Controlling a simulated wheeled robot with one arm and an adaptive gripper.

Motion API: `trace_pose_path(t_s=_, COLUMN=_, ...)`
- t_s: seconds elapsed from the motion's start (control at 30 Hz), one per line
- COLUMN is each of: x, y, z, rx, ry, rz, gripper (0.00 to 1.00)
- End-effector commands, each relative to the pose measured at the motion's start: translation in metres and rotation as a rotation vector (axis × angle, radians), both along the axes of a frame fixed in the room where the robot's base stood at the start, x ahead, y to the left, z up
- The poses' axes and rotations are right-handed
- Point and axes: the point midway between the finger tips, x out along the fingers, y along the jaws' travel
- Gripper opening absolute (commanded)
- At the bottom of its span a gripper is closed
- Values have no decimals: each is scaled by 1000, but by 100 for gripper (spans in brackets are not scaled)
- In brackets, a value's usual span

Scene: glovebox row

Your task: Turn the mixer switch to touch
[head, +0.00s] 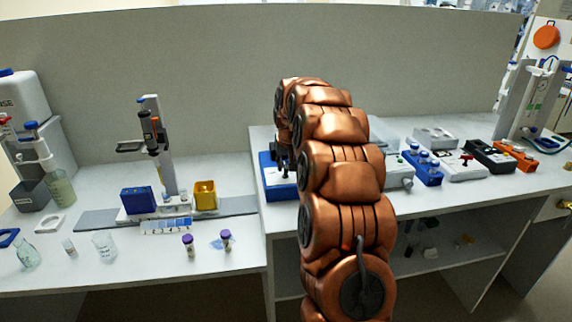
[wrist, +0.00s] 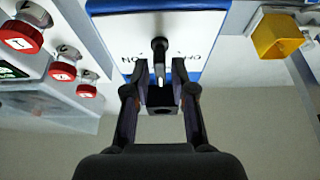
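The mixer (wrist: 205,22) is a blue box with a white top panel and black lettering. It also shows in the head view (head: 271,178), left of my arm and partly hidden by it. Its small black switch (wrist: 159,47) has a lever with a pale tip, pointing down the picture in the wrist view. "ON" lettering lies to the left of the switch and other lettering to the right, partly covered. My gripper (wrist: 160,78) is open, one finger on each side of the lever. Whether a finger touches the lever cannot be told. My arm hides most of the gripper in the head view.
In the wrist view, a device with several red round caps (wrist: 62,71) stands left of the mixer, and a yellow funnel-like cup (wrist: 275,35) is at right. In the head view, a yellow box (head: 205,194) and vials stand on the left bench. Blue (head: 425,168) and orange (head: 514,154) devices stand at right.

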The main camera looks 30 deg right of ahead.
Motion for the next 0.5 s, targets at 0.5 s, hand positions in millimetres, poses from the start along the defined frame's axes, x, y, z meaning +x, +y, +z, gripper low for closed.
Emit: trace_pose_path(t_s=0.5, x=-1, y=1, z=5, rx=-1, ry=-1, rz=1, gripper=38)
